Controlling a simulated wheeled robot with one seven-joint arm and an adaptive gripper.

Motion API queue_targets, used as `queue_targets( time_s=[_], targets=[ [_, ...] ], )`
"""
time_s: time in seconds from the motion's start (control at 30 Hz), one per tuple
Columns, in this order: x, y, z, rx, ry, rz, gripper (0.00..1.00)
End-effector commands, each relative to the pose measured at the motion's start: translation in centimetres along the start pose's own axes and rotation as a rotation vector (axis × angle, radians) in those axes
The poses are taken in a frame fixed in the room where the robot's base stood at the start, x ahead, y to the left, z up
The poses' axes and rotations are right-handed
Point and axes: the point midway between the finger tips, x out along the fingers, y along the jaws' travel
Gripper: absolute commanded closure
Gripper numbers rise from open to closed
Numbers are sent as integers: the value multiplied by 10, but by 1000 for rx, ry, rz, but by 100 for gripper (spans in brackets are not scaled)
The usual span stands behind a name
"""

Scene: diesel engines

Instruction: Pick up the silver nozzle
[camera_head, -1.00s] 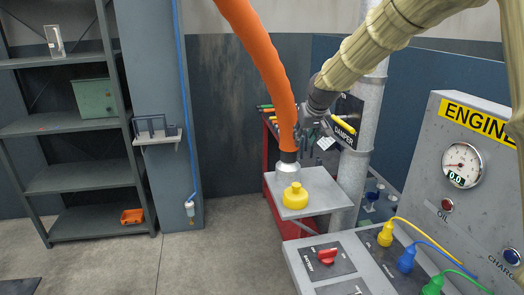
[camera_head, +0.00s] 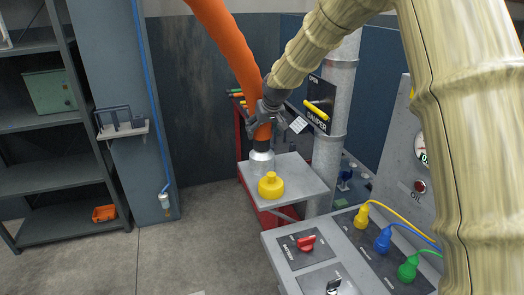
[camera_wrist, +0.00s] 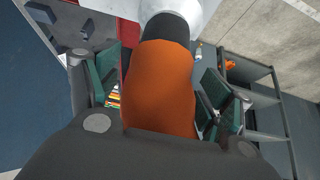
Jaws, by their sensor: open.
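The silver nozzle (camera_head: 261,163) is the metal end of a thick orange hose (camera_head: 226,45) with a black collar. It hangs over the small grey shelf, just behind a yellow fitting (camera_head: 271,187); I cannot tell whether it touches the shelf. In the wrist view the nozzle (camera_wrist: 180,10) is cut off by the top edge. My gripper (camera_head: 266,125) is at the lower hose, above the nozzle. In the wrist view my gripper's (camera_wrist: 157,85) fingers stand open on both sides of the orange hose, with gaps visible beside it.
A grey shelf plate (camera_head: 308,184) carries the yellow fitting. A metal pipe (camera_head: 329,150) with a damper sign (camera_head: 318,100) rises close to the right. The engine panel with a red switch (camera_head: 306,243) and coloured plugs is front right. Open floor lies left, before dark shelving (camera_head: 60,178).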

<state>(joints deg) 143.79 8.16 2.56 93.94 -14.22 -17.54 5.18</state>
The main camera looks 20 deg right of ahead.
Motion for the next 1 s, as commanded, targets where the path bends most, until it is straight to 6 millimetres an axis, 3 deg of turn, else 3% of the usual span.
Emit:
queue_targets(
  time_s=[0.4, 0.8, 1.0],
  targets=[
    [41, 2, 6, 1, -3, 0, 20],
    [48, 2, 6, 0, -2, 0, 20],
    [48, 2, 6, 1, -2, 1, 57]
  ],
)
